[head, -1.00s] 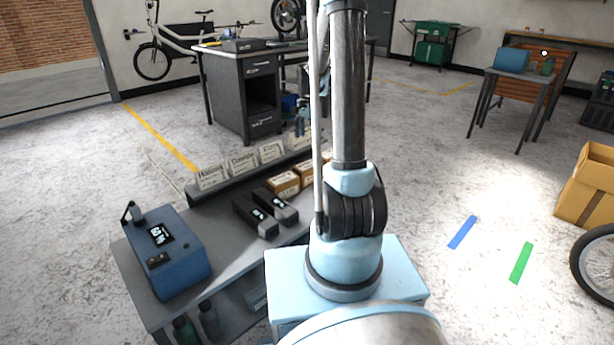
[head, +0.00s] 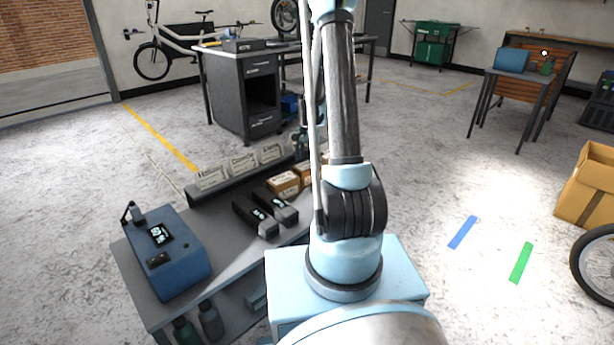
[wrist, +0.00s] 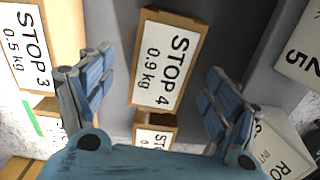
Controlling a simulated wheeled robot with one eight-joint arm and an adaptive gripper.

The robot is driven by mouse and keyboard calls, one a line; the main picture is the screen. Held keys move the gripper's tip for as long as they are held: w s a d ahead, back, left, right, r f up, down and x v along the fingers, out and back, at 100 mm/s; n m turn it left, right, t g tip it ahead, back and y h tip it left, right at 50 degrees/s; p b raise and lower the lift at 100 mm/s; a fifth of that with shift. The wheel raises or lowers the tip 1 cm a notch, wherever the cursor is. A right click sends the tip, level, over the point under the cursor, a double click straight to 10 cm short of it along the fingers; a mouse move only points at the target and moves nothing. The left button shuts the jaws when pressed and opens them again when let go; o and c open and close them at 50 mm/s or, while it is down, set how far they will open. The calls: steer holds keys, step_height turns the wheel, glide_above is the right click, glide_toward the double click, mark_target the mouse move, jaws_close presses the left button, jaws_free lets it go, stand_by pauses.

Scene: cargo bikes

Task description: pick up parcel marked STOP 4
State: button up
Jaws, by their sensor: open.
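The parcel marked STOP 4 (wrist: 160,62) is a brown box with a white label reading "STOP 4 0.9 kg" in the wrist view. It lies between the two spread fingers of my gripper (wrist: 155,88), with a gap on each side. My gripper is open and empty. A parcel marked STOP 3 (wrist: 42,45), 0.5 kg, is outside the left finger. Another labelled box (wrist: 155,136) shows below STOP 4, its label partly hidden. In the head view, small brown parcels (head: 284,184) sit on the grey bench, partly hidden by my arm; their markings are too small to read.
The grey bench (head: 232,262) also bears a blue device (head: 165,255), two dark handheld units (head: 257,216) and a row of name cards (head: 243,163) along its back. A white card (wrist: 284,142) is close to the right finger. An open cardboard box (head: 590,190) stands on the floor at right.

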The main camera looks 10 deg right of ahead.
mark_target(308, 165)
steer(key=shift+f, duration=1.9)
steer(key=c, duration=1.8)
steer(key=shift+c, duration=0.7)
steer(key=shift+r, duration=0.1)
